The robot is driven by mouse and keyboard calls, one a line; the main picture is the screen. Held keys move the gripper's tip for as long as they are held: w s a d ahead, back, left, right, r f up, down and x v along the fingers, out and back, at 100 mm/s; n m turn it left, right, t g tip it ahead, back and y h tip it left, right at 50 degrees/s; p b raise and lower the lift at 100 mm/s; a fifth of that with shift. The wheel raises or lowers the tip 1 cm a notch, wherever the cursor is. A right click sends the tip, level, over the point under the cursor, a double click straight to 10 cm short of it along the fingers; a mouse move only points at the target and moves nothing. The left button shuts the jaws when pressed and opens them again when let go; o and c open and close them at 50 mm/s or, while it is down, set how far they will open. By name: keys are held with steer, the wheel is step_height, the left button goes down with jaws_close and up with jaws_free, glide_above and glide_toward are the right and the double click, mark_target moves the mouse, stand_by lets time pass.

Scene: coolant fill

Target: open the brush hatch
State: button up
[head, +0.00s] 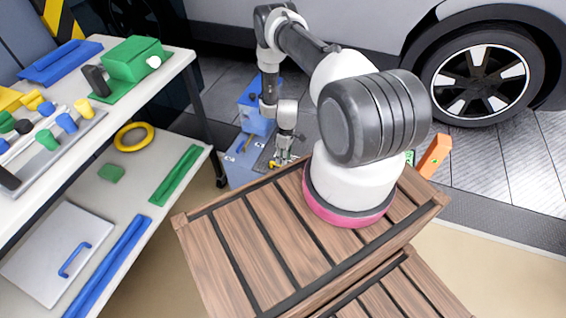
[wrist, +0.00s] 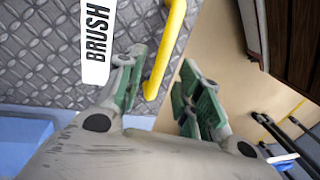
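The brush hatch (wrist: 45,65) is a dark grey diamond-plate panel with a white "BRUSH" label (wrist: 97,40). A yellow bar handle (wrist: 170,45) runs along its right side in the wrist view. The hatch belongs to the blue machine (head: 242,168) on the floor and looks flat on its top. My gripper (wrist: 162,68) is open, with its green-padded fingers apart. The handle's near end shows between the fingers, closer to the left one; no grip on it shows. In the head view my gripper (head: 281,158) is low over the machine, partly hiding the hatch.
A wooden slatted crate (head: 235,235) stands in front of the machine, under my arm. A shelf bench (head: 110,150) with coloured parts is at left. A vehicle wheel (head: 480,80) is at back right. An orange block (head: 434,156) stands right of my arm.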

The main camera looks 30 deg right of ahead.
steer(key=shift+s+a+f, duration=0.1)
steer(key=shift+f, duration=0.6)
steer(key=shift+s+a+f, duration=0.1)
steer(key=shift+f, duration=0.55)
